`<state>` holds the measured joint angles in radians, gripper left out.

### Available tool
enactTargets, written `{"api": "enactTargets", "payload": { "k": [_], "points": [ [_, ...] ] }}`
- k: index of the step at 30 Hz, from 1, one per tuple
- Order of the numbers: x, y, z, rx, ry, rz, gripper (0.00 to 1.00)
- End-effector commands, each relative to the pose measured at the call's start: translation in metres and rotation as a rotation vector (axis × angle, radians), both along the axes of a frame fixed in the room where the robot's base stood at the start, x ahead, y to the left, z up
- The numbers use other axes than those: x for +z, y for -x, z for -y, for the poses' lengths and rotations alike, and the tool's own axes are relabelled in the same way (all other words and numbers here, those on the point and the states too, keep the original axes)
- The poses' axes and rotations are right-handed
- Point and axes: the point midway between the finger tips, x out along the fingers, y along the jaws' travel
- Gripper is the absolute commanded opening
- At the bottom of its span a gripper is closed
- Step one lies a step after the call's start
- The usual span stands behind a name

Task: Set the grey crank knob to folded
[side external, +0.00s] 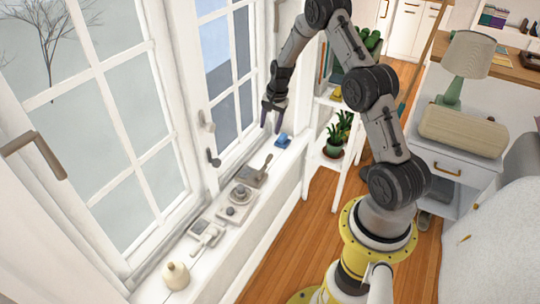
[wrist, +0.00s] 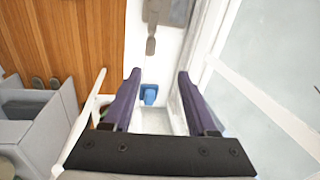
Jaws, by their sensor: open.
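Several small grey fixtures stand in a row on the white window sill (side external: 226,230). One has a round knob on a plate (side external: 241,194). Another, farther back, is a plate with a raised lever (side external: 259,171); a grey lever-like part (wrist: 151,42) shows at the top of the wrist view. A paler one with a handle (side external: 206,234) is nearer. I cannot tell which is the crank knob, or its setting. My gripper (side external: 272,123) is open and empty above the far end of the sill, apart from the fixtures. Its purple fingers (wrist: 159,76) point along the sill in the wrist view.
A blue block (side external: 283,140) lies on the sill below my gripper, and also shows between the fingers (wrist: 149,94). A cream bell-shaped object (side external: 176,275) stands at the near end. Window handles (side external: 213,157) project beside the sill. A plant shelf (side external: 318,160) stands right.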

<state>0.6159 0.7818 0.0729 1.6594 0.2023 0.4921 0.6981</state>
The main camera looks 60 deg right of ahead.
Motion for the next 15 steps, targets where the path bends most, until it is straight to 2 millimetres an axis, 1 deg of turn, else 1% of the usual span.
{"api": "enactTargets", "payload": {
  "k": [1,4,8,11,15],
  "points": [
    [-0.011,0.008,0.003,-0.013,-0.012,-0.017,0.58],
    [-0.019,0.014,0.009,-0.029,-0.020,-0.027,0.58],
    [-0.029,0.013,0.009,-0.029,-0.020,-0.028,0.58],
    [-0.045,0.011,0.008,-0.028,-0.021,-0.029,0.58],
    [-0.073,0.007,0.007,-0.029,-0.021,-0.029,0.58]
  ]
}}
